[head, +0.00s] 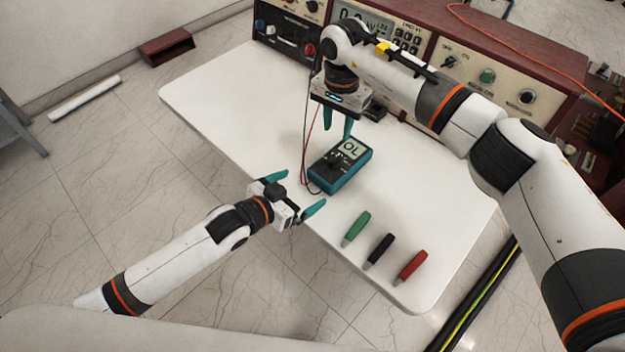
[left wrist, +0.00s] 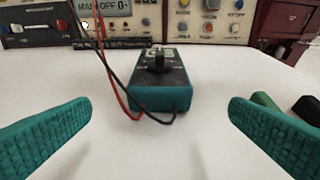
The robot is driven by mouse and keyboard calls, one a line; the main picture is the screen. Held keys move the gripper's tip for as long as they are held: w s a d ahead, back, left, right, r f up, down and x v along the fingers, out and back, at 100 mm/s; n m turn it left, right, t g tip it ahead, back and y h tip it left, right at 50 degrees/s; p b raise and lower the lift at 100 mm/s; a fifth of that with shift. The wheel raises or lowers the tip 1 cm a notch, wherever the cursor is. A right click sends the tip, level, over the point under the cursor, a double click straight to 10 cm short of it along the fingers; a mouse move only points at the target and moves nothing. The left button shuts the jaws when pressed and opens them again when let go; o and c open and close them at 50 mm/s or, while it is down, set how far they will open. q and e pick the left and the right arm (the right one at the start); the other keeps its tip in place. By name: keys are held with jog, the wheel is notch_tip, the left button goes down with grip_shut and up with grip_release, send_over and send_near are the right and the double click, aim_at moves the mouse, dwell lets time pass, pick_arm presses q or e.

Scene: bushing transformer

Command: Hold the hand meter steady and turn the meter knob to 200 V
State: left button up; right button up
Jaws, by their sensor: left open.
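The hand meter (head: 350,178) is a teal-edged box with a dark face, lying on the white table. Its display reads "OL" in the head view. The meter also shows in the left wrist view (left wrist: 150,98), with the black knob (left wrist: 160,62) standing up from its face; the setting is too small to read. My left gripper (head: 296,192) is open and empty at the table's front edge, its teal fingers spread wide and facing the meter's near end, apart from it. My right gripper (head: 338,126) points down above and behind the meter, fingers apart and empty.
Red and black leads (left wrist: 112,75) run from the meter's near end. Green (head: 356,229), black (head: 380,249) and red (head: 412,265) probe-like pieces lie at the table's front right. An instrument console (head: 480,75) stands along the back. The table's left side (head: 220,90) is clear.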

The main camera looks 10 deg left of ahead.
aim_at(335, 157)
pick_arm(q)
jog(key=x, duration=1)
jog(key=shift+w+d, duration=0.15)
jog(key=shift+w, duration=0.1)
jog(key=shift+c, duration=0.2)
jog(key=c, duration=1.2)
jog(key=shift+c, duration=0.2)
pick_arm(e)
jog(key=shift+d+r+m, duration=0.1)
jog(key=shift+r+m, duration=0.6)
jog(key=shift+r, duration=0.4)
jog(key=shift+c, duration=0.3)
notch_tip(335, 157, down, 12)
jog(key=shift+r, duration=0.1)
jog(key=shift+c, duration=0.4)
grip_shut()
